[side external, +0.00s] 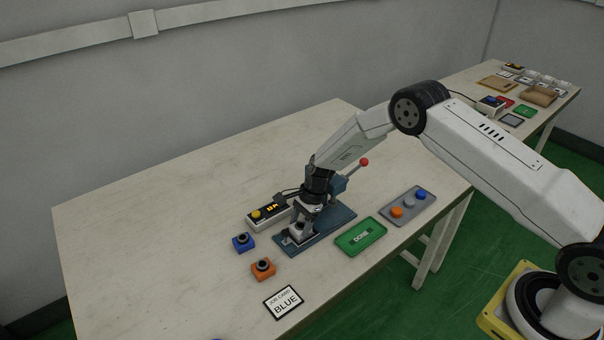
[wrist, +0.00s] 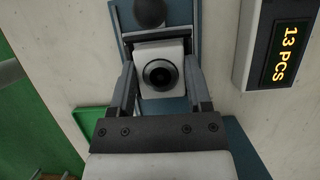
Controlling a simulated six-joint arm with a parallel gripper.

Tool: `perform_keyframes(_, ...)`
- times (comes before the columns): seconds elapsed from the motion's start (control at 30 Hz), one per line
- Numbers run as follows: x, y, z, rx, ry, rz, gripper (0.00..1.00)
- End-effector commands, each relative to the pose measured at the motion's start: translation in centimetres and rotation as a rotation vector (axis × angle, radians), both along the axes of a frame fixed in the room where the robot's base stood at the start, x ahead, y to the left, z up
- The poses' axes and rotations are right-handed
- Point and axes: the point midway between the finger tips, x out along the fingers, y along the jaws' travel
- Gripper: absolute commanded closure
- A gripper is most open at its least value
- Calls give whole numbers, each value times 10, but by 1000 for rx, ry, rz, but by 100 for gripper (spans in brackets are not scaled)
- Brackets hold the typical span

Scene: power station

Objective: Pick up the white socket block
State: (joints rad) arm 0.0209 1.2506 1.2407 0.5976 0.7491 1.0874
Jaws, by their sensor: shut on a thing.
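The white socket block (wrist: 160,80) has a round black socket in its top face and sits between my gripper's two fingers in the wrist view. My gripper (wrist: 160,70) is shut on its left and right sides. In the side view, my gripper (side external: 299,224) points down at the front end of the blue press (side external: 335,216), and the white block (side external: 297,230) shows partly between the fingers. The press has a lever with a red knob (side external: 364,162). I cannot tell whether the block rests on the press base or is slightly raised.
A counter box (wrist: 283,40) reading "13 PCS" stands close beside the press. A blue block (side external: 243,243), an orange block (side external: 263,269), a "BLUE" job card (side external: 284,302), a green "DONE" tray (side external: 361,237) and a grey tray (side external: 407,207) lie around. The table's left is clear.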

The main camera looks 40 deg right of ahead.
Motion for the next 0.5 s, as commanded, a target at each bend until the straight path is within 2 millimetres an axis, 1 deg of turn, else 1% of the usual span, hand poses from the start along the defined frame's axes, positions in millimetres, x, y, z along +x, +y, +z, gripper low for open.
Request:
perform_keyframes(0.17,1,0,9,0,0,0,96)
perform_keyframes(0.37,0,0,29,0,1,-1,96)
perform_keyframes(0.5,-9,-1,41,0,3,0,96)
